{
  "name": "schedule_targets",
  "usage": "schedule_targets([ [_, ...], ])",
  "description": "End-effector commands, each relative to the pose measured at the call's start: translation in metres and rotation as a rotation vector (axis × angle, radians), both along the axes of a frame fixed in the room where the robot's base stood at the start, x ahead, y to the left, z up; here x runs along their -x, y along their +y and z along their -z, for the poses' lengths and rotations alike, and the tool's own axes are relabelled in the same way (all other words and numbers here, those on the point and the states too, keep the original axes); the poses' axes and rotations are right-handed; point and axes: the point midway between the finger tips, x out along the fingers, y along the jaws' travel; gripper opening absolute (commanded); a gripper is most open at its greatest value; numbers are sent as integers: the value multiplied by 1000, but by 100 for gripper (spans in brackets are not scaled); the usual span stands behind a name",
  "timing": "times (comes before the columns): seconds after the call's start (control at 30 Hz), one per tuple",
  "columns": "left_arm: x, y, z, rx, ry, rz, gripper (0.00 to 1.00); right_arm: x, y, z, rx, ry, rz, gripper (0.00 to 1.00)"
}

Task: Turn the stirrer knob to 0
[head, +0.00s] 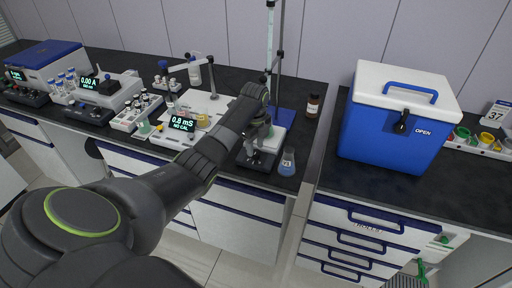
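The stirrer (257,160) is a small unit with a light top and a dark front, near the front edge of the left bench, beside the burette stand. My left arm reaches across from the lower left. My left gripper (262,128) is over the stirrer, pointing down at it, and covers part of it. The knob cannot be made out; the gripper and the small size hide it. I cannot tell whether the fingers are open or shut, or whether they touch the stirrer. My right gripper is not in view.
The burette stand (276,70) rises behind the gripper. A meter (182,124) reads 0.8 mS. A blue cool box (385,130) stands right.

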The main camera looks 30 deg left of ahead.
Motion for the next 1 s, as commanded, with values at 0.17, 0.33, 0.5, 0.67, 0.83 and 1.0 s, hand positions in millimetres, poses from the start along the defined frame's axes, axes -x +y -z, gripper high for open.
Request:
schedule_targets([
  [0.17,0,-1,18,0,1,0,38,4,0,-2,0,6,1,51],
  [0.33,0,0,23,0,0,0,38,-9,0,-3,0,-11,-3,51],
  [0.5,0,0,23,0,0,0,37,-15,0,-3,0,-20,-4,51],
  [0.67,0,0,22,0,0,0,16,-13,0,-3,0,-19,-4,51],
  [0.83,0,0,22,0,0,-2,6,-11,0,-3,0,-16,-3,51],
  [1.0,0,0,21,0,0,-29,6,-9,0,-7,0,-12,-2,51],
])
